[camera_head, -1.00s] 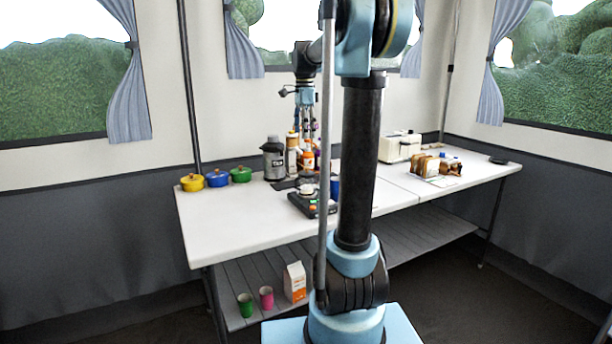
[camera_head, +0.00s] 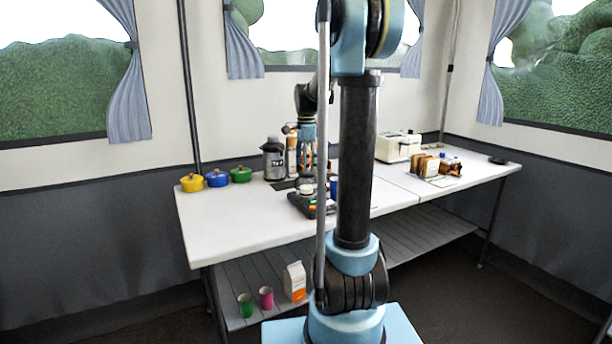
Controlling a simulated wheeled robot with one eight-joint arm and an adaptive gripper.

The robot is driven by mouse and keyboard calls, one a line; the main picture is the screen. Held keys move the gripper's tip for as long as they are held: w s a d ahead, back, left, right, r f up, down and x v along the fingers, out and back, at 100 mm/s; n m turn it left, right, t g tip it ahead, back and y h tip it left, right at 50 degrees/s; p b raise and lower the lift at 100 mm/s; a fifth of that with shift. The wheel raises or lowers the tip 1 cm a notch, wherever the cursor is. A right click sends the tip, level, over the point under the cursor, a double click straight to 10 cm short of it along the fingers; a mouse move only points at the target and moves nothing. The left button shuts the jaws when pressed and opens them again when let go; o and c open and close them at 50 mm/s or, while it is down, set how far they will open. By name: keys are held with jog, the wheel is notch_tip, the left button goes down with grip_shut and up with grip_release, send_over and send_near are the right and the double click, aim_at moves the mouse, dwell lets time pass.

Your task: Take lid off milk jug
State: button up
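A grey jug (camera_head: 274,160) with a dark top stands at the back of the white table, left of my gripper. I cannot tell whether it is the milk jug. A slim pale and orange container (camera_head: 292,156) stands beside it, partly behind my gripper. My gripper (camera_head: 307,168) points down over the back of the table, just right of these containers. Its fingers are small and overlap the things behind them, so I cannot tell whether they are open, shut or touching anything. No lid shows clearly in it.
Yellow (camera_head: 192,182), blue (camera_head: 217,178) and green (camera_head: 241,174) pots stand at the table's left. A dark appliance (camera_head: 304,200) is in front of my gripper. A toaster (camera_head: 398,146) stands right. The table's front left is clear. A carton (camera_head: 294,281) stands on the lower shelf.

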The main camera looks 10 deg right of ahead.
jog(key=shift+f, duration=0.6)
jog(key=c, duration=1.2)
